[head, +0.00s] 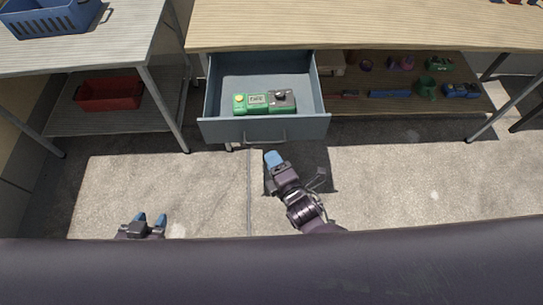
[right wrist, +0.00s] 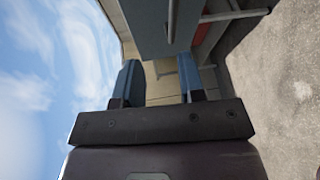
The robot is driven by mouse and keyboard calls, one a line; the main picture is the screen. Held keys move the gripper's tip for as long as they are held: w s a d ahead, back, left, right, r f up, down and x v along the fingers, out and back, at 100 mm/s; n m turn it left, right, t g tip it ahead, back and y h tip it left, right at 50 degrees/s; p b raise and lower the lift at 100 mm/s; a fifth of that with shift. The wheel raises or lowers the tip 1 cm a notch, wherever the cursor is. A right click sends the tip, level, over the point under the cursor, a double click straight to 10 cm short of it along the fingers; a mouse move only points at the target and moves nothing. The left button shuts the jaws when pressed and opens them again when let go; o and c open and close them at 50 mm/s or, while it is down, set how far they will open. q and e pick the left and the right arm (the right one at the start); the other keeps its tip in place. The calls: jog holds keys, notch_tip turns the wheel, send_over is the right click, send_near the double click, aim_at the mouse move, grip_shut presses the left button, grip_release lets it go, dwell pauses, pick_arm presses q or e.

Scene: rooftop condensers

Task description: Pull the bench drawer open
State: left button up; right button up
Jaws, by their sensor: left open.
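The bench drawer (head: 305,128) is grey-blue and stands pulled out from under the wooden-topped bench, its inside visible. A green and dark device (head: 258,103) lies in it. The drawer's thin bar handle (head: 265,139) is on the middle of its front. My right gripper (head: 274,158) is just in front of the handle, apart from it as far as I can tell. In the right wrist view the fingers of my right gripper (right wrist: 160,82) are spread, with nothing seen between them. My left gripper (head: 151,218) is open and empty, low at the left, far from the drawer.
The bench top (head: 370,25) spans the back. Its lower shelf (head: 410,98) holds several coloured items. At the left, a grey table (head: 85,50) carries a blue crate (head: 45,22), with a red bin (head: 110,95) below. The concrete floor in front is clear.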

pick_arm(q)
jog(key=shift+w+d+r+p, duration=0.2)
jog(key=shift+w+r+p, duration=0.1)
jog(key=shift+r, duration=0.25)
pick_arm(e)
jog(key=shift+s+d+f, duration=0.1)
jog(key=shift+s+d, duration=0.15)
jog(key=shift+s, duration=0.3)
jog(key=shift+s+d+f, duration=0.15)
jog(key=shift+s+d, duration=0.1)
jog(key=shift+s, duration=0.35)
jog(key=shift+s+d+f, duration=0.1)
jog(key=shift+s+d, duration=0.15)
jog(key=shift+s, duration=0.3)
pick_arm(q)
jog(key=shift+a+r, duration=0.1)
jog(key=shift+a, duration=0.1)
